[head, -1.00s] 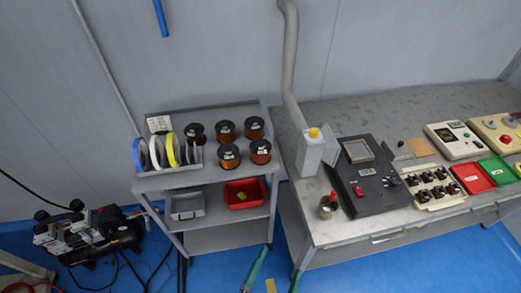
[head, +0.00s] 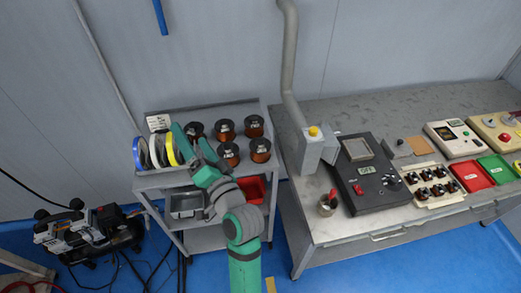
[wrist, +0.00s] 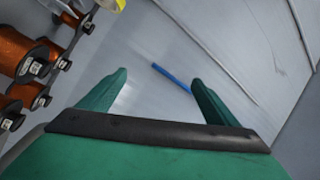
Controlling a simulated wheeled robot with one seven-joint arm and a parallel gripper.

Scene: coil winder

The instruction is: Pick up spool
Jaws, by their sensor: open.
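Several copper-wire spools with black flanges stand on the top shelf of a grey cart. In the head view these include a back-left spool (head: 195,130), a back-middle spool (head: 225,129), a back-right spool (head: 254,126), a front-middle spool (head: 230,154) and a front-right spool (head: 260,150). My gripper (head: 190,143) is open over the cart's left part, by the yellow reel and left of the spools. In the wrist view, my gripper's fingers (wrist: 160,78) are apart with nothing between them. Spools (wrist: 36,58) show at that view's left edge, outside the fingers.
Blue, white and yellow reels (head: 139,153) stand upright at the cart's left (head: 150,181). A red bin (head: 251,190) and a grey bin (head: 186,204) sit on the lower shelf. A workbench (head: 330,228) with a grey pipe (head: 291,60) stands to the right. The wall is behind.

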